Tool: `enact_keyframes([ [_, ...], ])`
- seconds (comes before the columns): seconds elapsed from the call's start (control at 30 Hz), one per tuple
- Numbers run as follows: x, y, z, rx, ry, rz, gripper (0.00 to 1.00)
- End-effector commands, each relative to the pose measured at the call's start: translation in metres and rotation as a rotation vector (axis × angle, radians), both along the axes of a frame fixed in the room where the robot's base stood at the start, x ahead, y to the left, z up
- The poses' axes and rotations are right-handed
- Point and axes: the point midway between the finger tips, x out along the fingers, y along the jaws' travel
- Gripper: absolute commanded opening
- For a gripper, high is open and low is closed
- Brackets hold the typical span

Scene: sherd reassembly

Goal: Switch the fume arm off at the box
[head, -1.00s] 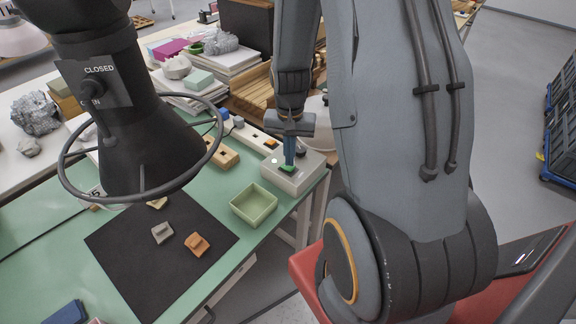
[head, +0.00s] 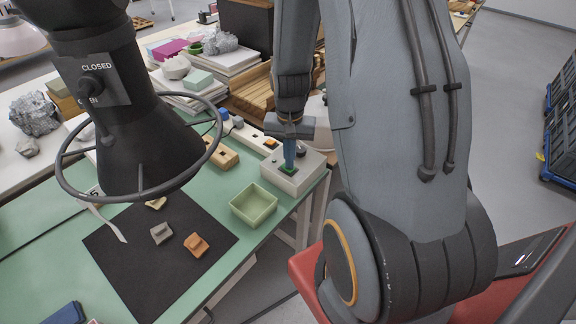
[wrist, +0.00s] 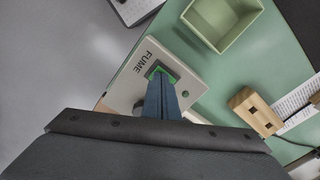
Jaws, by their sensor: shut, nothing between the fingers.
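The fume box (head: 307,176) is a pale box at the table's right end. Its face reads FUME in the wrist view (wrist: 126,88). A green rocker switch (wrist: 167,71) sits in its top. My gripper (head: 289,166) is shut and empty, its blue fingertips down at the switch and partly hiding it; they also show in the wrist view (wrist: 159,82). The fume arm (head: 140,140) is a black hood with a ring handle and a damper plate (head: 92,80) marked CLOSED and OPEN. A pale streamer (head: 108,222) hangs down from the hood's rim.
A green open tray (head: 254,205) stands left of the box. A black mat (head: 150,270) holds several sherds. A wooden block (head: 222,157) and a power strip (head: 245,133) lie behind. Books and wooden trays crowd the back.

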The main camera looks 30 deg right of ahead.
Motion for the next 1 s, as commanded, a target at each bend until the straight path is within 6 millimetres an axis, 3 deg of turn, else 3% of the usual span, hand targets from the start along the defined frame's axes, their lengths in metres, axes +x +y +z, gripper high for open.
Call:
enact_keyframes([
  [1.0,-0.001,0.000,0.067,0.001,0.001,0.000,0.00],
])
